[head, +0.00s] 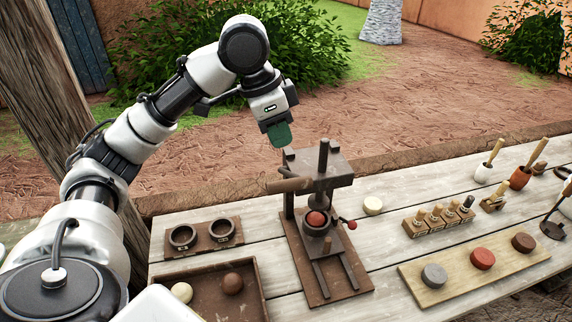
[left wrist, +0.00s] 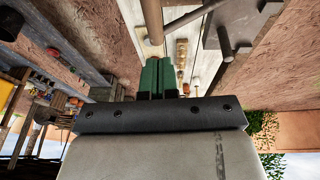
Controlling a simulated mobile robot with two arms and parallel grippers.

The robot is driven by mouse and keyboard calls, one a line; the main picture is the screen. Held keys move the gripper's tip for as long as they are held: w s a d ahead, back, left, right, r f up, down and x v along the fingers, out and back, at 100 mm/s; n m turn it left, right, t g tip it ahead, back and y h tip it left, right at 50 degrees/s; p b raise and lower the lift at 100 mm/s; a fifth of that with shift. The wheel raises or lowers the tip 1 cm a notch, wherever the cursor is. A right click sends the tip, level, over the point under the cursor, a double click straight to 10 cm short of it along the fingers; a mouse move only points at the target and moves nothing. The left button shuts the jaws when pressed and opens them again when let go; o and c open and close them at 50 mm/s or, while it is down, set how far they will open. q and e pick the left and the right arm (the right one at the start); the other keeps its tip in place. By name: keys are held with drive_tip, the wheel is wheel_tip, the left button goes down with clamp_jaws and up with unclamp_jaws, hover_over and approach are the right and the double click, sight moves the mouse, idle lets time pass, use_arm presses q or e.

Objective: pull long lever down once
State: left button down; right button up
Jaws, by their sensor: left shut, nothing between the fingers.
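A dark press (head: 331,168) stands on a brown base board on the table. A reddish-brown ball (head: 317,218) sits in its cup. A long lever with a light brown wooden handle (head: 288,186) sticks out at the press's left side. In the left wrist view the wooden handle (left wrist: 152,20) rises just beyond my fingertips, with a grey rod meeting it. My left gripper (head: 280,134) points down above the handle, its green fingers shut and empty. In the left wrist view the fingers (left wrist: 157,78) are together; contact with the handle cannot be told. My right gripper is not in view.
A small red-knobbed handle (head: 351,224) is at the press's right. Left are two ring cups (head: 183,237) and a brown tray (head: 208,265) with two balls. Right are stamps (head: 437,217) and a board (head: 460,293) with three coloured discs. A pale ball (head: 372,205) lies behind.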

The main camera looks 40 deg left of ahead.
use_arm(q)
drive_tip(key=x, duration=0.4)
drive_tip(key=s+p+x, duration=0.1)
drive_tip(key=shift+f, duration=0.5)
drive_tip(key=shift+d+f, duration=0.1)
drive_tip(key=shift+f, duration=0.55)
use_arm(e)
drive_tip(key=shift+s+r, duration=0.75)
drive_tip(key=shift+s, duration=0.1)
use_arm(q)
drive_tip(key=shift+f, duration=0.1)
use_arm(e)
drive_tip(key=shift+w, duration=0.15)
